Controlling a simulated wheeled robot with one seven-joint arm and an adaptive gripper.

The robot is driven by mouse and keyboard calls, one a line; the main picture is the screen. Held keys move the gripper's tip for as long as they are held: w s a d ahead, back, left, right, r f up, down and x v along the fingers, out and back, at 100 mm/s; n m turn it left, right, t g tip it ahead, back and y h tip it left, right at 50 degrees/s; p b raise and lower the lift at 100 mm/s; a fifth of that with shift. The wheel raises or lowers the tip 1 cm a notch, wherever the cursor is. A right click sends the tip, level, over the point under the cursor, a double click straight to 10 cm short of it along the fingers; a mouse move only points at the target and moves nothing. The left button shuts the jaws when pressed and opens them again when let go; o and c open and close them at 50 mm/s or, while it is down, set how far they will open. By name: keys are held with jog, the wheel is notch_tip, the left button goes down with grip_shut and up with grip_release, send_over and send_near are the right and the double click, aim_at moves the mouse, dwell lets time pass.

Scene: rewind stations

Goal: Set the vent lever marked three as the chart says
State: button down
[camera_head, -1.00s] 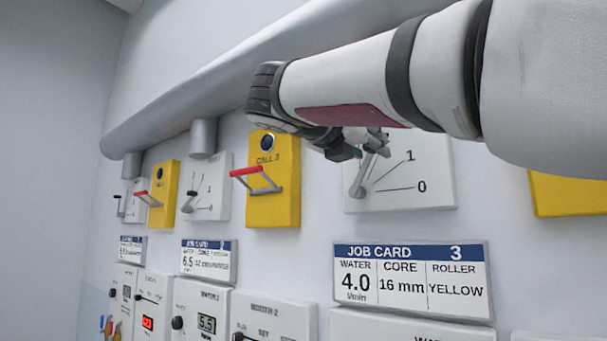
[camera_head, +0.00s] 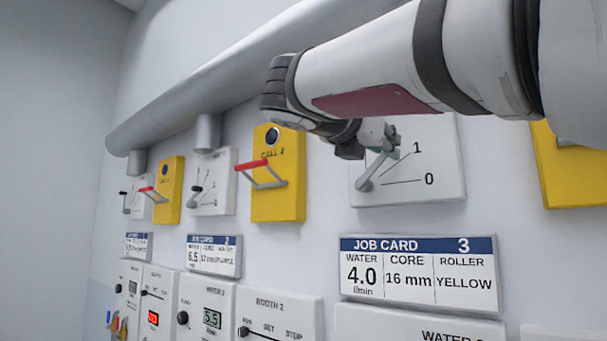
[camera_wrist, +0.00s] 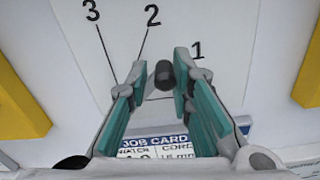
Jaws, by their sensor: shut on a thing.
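The vent lever (camera_head: 375,171) sits on a white panel (camera_head: 447,150) above the job card marked 3 (camera_head: 418,245). Its arm tilts up and right from the pivot, a little to the left of the line for 1; the mark 0 is below that. My gripper (camera_head: 390,140) is at the lever's upper end. In the wrist view, the dark lever knob (camera_wrist: 163,75) is between the teal fingers of my gripper (camera_wrist: 160,76), close to the mark 1. The marks 2 and 3 show to the left there. The chart is not recognisable in view.
Yellow call boxes with red handles (camera_head: 277,185) stand left of the panel, and another yellow box (camera_head: 575,165) is at the right. A grey duct (camera_head: 225,85) runs above. White booth control boxes (camera_head: 275,315) line the wall below.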

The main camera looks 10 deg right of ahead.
jog(key=shift+s+d+f+m+b, duration=0.3)
jog(key=shift+f+m+b, duration=0.15)
jog(key=shift+m, duration=0.3)
jog(key=shift+s+d+f+m+b, duration=0.2)
jog(key=shift+d+f+m+b, duration=0.1)
jog(key=shift+f+m, duration=0.35)
jog(key=c, duration=1.6)
grip_release()
jog(key=shift+r, duration=0.1)
jog(key=shift+o, duration=0.2)
jog(key=shift+a, duration=0.1)
jog(key=shift+s+a, duration=0.1)
jog(key=v, duration=1.1)
jog(key=shift+s+a, duration=0.25)
jog(key=shift+r, duration=0.1)
